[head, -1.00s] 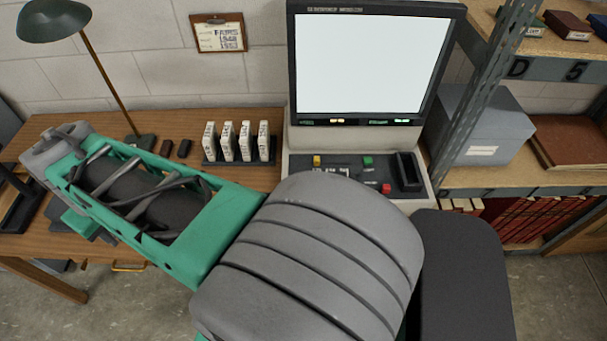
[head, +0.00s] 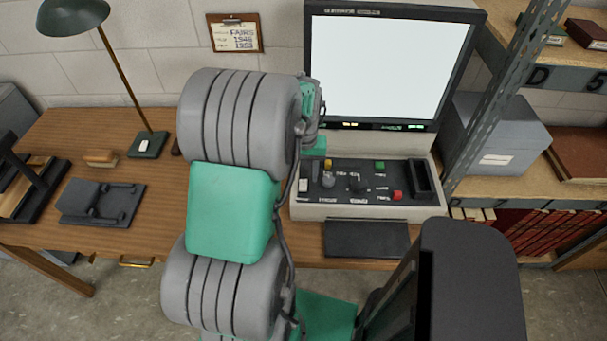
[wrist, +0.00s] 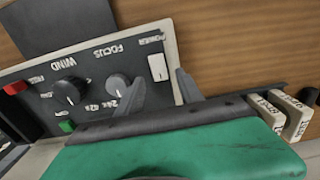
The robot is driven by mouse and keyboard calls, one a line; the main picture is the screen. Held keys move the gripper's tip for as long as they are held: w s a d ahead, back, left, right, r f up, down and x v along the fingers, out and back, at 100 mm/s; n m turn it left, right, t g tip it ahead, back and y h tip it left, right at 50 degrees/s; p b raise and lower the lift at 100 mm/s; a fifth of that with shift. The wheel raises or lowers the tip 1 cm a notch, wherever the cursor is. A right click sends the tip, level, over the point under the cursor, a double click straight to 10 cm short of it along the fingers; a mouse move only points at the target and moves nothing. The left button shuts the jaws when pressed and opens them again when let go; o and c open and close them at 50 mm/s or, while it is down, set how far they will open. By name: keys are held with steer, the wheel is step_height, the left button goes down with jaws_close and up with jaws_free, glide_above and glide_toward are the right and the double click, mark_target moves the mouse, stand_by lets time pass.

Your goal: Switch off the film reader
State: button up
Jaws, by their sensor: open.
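The film reader (head: 420,207) stands on the desk with its screen (head: 380,65) lit white. Its dark control panel has a white rocker switch (head: 304,186) at the left end, beside the knobs. In the wrist view, upside down, this white switch (wrist: 157,67) sits under a label that seems to read POWER. My gripper (wrist: 160,85) is open, its two fingers apart and the switch showing just beyond and between them. Nothing is between the fingers. Contact with the panel cannot be told. In the head view my arm hides the gripper's fingers.
A red button (head: 397,196), a green button (head: 380,164) and the wind knob (wrist: 68,91) are on the same panel. White film boxes (wrist: 285,110) stand in a rack close to my gripper. A lamp (head: 148,143) stands left. Metal shelving (head: 490,110) borders the right.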

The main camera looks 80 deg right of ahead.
steer(key=shift+f, duration=0.7)
steer(key=shift+c, duration=0.4)
jaws_close()
